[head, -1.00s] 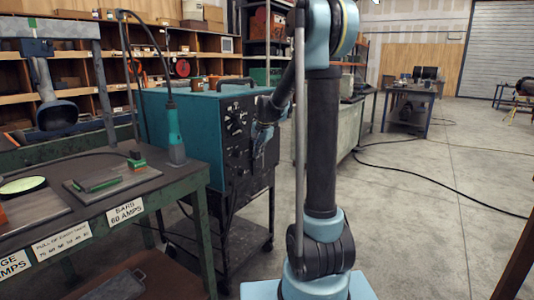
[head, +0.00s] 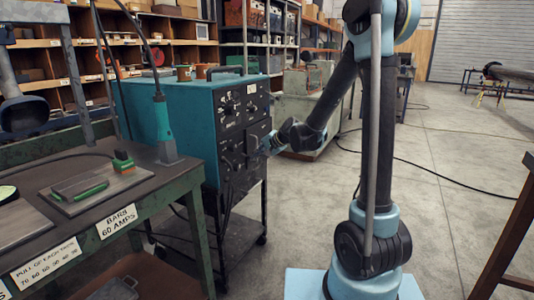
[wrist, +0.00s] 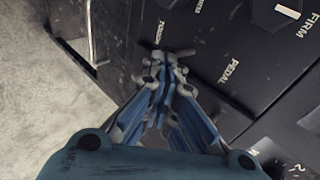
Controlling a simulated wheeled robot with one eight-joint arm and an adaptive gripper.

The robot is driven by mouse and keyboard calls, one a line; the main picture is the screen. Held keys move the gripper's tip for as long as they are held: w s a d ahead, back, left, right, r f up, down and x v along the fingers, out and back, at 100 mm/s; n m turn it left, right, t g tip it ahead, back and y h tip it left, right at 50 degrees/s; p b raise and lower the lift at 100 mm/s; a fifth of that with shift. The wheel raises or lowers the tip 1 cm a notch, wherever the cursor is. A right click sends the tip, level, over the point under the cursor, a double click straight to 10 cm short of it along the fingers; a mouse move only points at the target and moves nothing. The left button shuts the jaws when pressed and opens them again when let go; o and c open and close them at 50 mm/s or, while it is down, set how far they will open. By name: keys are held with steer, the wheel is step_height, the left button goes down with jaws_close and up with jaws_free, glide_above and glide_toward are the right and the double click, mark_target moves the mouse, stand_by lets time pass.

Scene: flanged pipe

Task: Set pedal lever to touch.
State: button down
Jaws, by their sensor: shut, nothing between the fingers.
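The teal machine (head: 160,105) has a black front panel (head: 228,150) with knobs and switches. In the wrist view the panel (wrist: 205,45) shows a PEDAL label (wrist: 230,72) and another small label (wrist: 158,33) that I cannot read surely. A dark bar lies beside PEDAL, partly behind my fingers; I cannot tell whether it is the lever. My gripper (wrist: 168,55) is shut and empty, its tips between the two labels, at or just off the panel. In the head view my gripper (head: 268,145) is at the panel's right side.
A hexagonal knob (wrist: 278,12) by a FIRM label is at the wrist view's upper right. A green-edged workbench (head: 130,215) stands left of the machine. Open concrete floor lies to the right, crossed by a black cable (head: 440,175). A brown leg stands at far right.

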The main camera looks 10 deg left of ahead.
steer(key=shift+r, duration=0.2)
steer(key=shift+r, duration=0.65)
steer(key=shift+r, duration=0.1)
steer(key=v, duration=1.3)
steer(key=shift+r, duration=0.5)
steer(key=shift+d, duration=0.1)
steer(key=shift+s, duration=0.1)
